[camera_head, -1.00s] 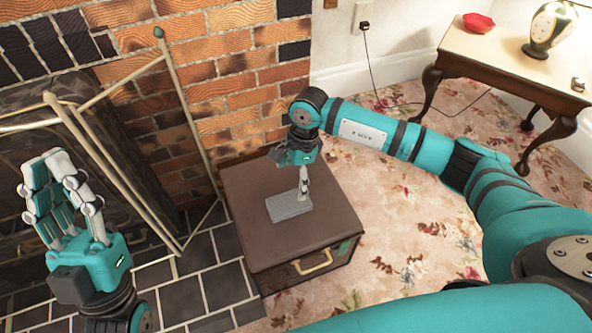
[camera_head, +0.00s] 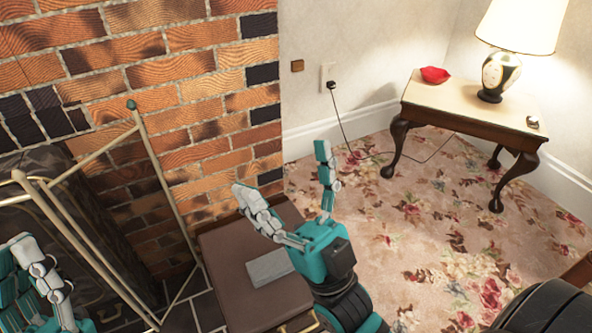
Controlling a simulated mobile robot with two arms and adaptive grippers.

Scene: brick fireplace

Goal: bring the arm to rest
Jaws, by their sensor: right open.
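My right gripper (camera_head: 283,197) is open and empty, raised in front of the brown box, with its two fingers spread and pointing up. My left gripper (camera_head: 30,285) is at the lower left, cut off by the picture edges. Its fingers point up, and its opening cannot be judged from what shows. A grey block (camera_head: 268,267) lies on top of the brown box (camera_head: 228,262), beside and behind the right gripper and partly covered by it.
A brass fire screen (camera_head: 150,165) stands before the brick fireplace (camera_head: 180,80) at the left. A wooden side table (camera_head: 458,98) at the upper right holds a red dish (camera_head: 435,75) and a lamp (camera_head: 500,70). Flowered carpet (camera_head: 430,215) lies open between.

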